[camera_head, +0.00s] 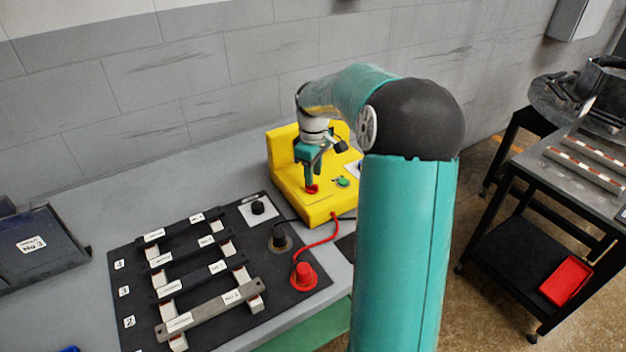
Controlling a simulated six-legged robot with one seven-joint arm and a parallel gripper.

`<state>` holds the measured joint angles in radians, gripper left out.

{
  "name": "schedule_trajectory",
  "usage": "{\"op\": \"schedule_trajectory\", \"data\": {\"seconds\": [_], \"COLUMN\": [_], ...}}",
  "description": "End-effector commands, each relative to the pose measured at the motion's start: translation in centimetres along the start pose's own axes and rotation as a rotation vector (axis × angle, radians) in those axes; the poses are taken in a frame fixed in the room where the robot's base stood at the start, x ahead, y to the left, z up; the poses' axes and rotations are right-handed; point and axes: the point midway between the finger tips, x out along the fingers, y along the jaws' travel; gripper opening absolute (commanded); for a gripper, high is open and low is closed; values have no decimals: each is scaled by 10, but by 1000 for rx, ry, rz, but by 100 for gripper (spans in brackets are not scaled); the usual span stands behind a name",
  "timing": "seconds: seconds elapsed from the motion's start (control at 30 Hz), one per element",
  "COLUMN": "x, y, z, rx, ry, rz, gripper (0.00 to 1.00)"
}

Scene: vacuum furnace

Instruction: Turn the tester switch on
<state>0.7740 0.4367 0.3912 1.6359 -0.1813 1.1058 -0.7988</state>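The yellow tester (285,158) stands on the grey bench against the wall, right of the black mat. On its sloped front I see a red round part (312,189) and a small green part (342,181). I cannot tell which of them is the switch. My gripper (311,180) points down over the front of the tester, with its fingertips at or just above the red part. Whether it touches is too small to tell. The gap between the fingers is not clear, and my arm hides the tester's right side.
A black mat (126,258) holds several labelled bars on white supports. Near the tester are a black knob (258,208), a black plug (279,240) and a red plug (303,276) with a red cable to the tester. A dark bin (35,245) is at left, a cart (560,188) at right.

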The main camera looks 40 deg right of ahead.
Motion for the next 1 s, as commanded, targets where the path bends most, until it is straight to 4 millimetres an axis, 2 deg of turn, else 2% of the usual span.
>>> {"op": "schedule_trajectory", "data": {"seconds": [0.1,0.2,0.53,0.57,0.7,1.0], "x": [18,27,31,31,31,31], "y": [0,0,0,0,0,0], "z": [0,-1,-1,-1,-1,-1], "rx": [-1,-1,-1,-1,-2,8], "ry": [-1,0,1,1,1,0], "rz": [-2,-1,1,1,1,1], "gripper": [32,32,32,28,0,0]}}
